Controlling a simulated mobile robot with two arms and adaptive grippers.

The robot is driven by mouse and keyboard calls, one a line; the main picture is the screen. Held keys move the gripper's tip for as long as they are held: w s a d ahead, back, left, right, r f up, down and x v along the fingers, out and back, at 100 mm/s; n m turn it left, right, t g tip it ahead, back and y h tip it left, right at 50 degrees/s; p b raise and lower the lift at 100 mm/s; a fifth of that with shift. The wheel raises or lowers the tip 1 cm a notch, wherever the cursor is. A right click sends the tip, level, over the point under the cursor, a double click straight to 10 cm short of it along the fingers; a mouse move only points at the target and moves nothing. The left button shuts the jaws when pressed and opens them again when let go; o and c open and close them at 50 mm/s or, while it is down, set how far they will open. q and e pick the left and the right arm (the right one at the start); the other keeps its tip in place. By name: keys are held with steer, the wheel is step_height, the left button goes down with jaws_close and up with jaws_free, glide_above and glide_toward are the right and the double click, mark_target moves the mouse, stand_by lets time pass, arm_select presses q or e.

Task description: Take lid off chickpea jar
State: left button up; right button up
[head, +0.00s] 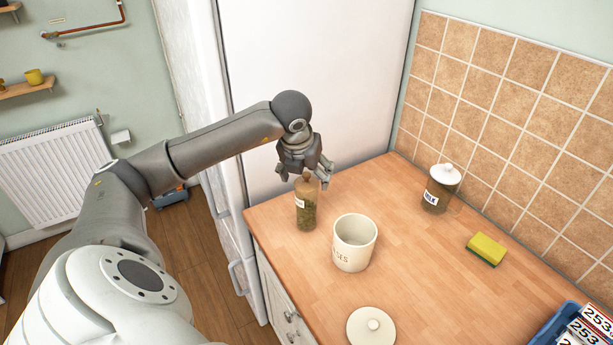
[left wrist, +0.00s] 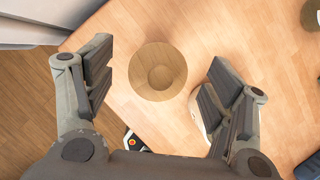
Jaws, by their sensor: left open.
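A slim glass jar (head: 306,214) with greenish-brown contents stands upright near the counter's left edge. Its label is too small to read, so I cannot confirm it is the chickpea jar. A round wooden lid (head: 306,185) with a knob is on it; the lid shows from above in the left wrist view (left wrist: 158,71). My left gripper (head: 305,174) is open and points down just above the lid. In the left wrist view its fingers are on either side of the lid, with visible gaps. My right gripper is not in view.
An open cream canister (head: 354,247) stands close to the right of the jar. A cream lid (head: 371,326) lies at the front. A white-lidded glass jar (head: 437,194) and a sponge (head: 486,249) are near the tiles. A blue crate (head: 561,325) is at the lower right.

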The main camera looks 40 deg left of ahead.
arm_select(q)
steer(key=shift+w+a+f, duration=0.1)
steer(key=shift+w+f, duration=0.05)
steer(key=shift+f, duration=0.25)
steer(key=shift+c, duration=0.4)
steer(key=c, duration=0.8)
steer(key=shift+c, duration=0.2)
steer(key=shift+r, duration=0.2)
